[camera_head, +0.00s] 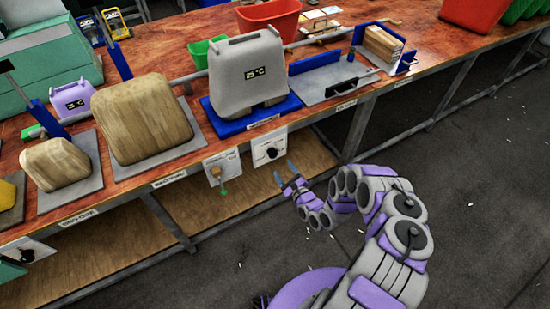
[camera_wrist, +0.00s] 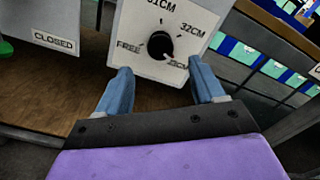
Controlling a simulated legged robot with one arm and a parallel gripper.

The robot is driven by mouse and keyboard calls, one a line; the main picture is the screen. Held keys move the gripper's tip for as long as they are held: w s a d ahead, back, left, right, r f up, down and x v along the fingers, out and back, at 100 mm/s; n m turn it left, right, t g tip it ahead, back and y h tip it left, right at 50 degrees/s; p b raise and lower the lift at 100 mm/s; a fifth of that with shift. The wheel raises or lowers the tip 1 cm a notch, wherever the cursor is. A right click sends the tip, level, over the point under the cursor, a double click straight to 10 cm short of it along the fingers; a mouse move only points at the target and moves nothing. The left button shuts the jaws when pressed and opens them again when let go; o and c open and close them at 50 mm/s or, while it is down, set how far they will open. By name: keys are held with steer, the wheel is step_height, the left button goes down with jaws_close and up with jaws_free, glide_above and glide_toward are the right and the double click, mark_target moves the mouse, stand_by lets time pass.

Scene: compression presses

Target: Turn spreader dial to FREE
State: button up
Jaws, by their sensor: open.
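The spreader dial is a black round knob (camera_wrist: 160,45) on a white panel (camera_wrist: 195,18) in the wrist view. FREE is printed at its left, and several CM marks stand above and to its right. I cannot tell clearly which mark it points to. In the head view the dial (camera_head: 271,153) sits on the front of the workbench, under the grey machine with a "25 °C" display. My gripper (camera_wrist: 160,74) is open and empty, its two blue fingers spread below and to either side of the dial, apart from it. The head view shows my gripper (camera_head: 285,170) just in front of the panel, at its lower right.
Another white panel (camera_head: 222,168) with a hanging green-tipped part is left of the dial; a panel marked CLOSED (camera_wrist: 50,38) shows in the wrist view. The workbench (camera_head: 330,112) carries presses, a red bin (camera_head: 268,17) and wooden blocks. Open floor (camera_head: 470,170) lies right of my arm.

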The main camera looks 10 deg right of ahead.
mark_target(274, 156)
steer(key=b+x, duration=0.1)
steer(key=x, duration=0.7)
steer(key=shift+w+b, duration=0.2)
steer(key=shift+b, duration=0.1)
steer(key=c, duration=1)
